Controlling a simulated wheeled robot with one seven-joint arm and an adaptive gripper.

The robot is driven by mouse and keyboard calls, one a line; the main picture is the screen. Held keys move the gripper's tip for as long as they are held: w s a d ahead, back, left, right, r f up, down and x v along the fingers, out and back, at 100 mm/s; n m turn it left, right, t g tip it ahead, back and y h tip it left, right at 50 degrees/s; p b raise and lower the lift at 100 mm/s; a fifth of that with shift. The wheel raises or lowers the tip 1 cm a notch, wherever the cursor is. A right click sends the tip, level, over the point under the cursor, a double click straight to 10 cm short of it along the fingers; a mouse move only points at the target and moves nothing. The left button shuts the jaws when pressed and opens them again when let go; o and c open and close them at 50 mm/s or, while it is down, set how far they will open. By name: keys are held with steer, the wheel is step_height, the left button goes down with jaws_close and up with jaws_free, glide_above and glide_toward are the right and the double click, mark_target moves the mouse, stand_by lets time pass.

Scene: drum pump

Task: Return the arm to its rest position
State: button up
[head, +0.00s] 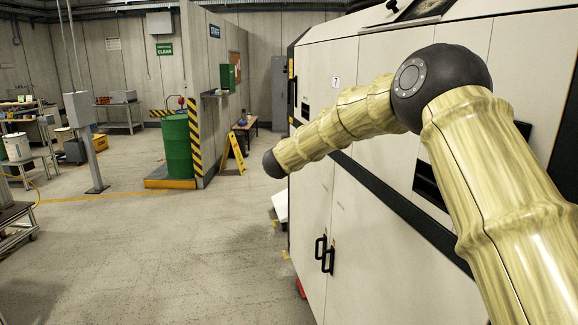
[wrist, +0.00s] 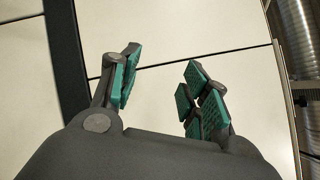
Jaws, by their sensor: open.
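My arm, in a pale wood-like cover with dark joints, reaches across the right half of the head view in front of a large white cabinet (head: 365,215). My gripper is not visible in the head view. In the wrist view my gripper (wrist: 160,88) is open, with green-padded fingers apart and nothing between them. Behind the fingers are pale panels (wrist: 190,30) with dark seams. A green drum (head: 176,147) stands at the back on a low platform with a yellow edge (head: 170,183).
A yellow floor sign (head: 235,150) stands right of the drum. A grey post with a box (head: 84,125) and shelving (head: 25,140) are at left. The cabinet is close beside my arm. The middle floor (head: 180,250) is clear. A ribbed metal duct (wrist: 296,50) shows at the wrist view's right edge.

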steer(key=s+f+n+y, duration=0.2)
steer(key=f+n+y, duration=0.3)
steer(key=f, duration=1)
steer(key=s+f+n+y, duration=0.25)
steer(key=f+n, duration=0.45)
steer(key=f, duration=0.8)
steer(key=s+d+f+n+g+y+b, duration=0.15)
steer(key=s+f+n, duration=0.25)
steer(key=s+f, duration=0.6)
steer(key=s+d+f+n+g+y+p, duration=0.15)
steer(key=s+f+n, duration=0.4)
steer(key=f, duration=0.85)
steer(key=s+d+f+n+g+y+b, duration=0.1)
steer(key=s+f+n+g, duration=0.1)
steer(key=s+f, duration=0.45)
steer(key=s+d+f+n+g+y, duration=0.1)
steer(key=s+d+f+g, duration=0.15)
steer(key=s, duration=0.65)
steer(key=s+d+f+n+g+y+b, duration=0.1)
steer(key=s+f+n, duration=0.1)
steer(key=s+f, duration=0.45)
steer(key=s+d+n+g, duration=0.1)
steer(key=s+n+g, duration=0.1)
steer(key=s, duration=1.2)
steer(key=s+d+f+n+g, duration=0.1)
steer(key=s+g, duration=0.3)
steer(key=s, duration=1.1)
steer(key=shift+d+f+n+g, duration=0.25)
steer(key=shift+d+n+g, duration=0.1)
steer(key=shift+d+n, duration=0.35)
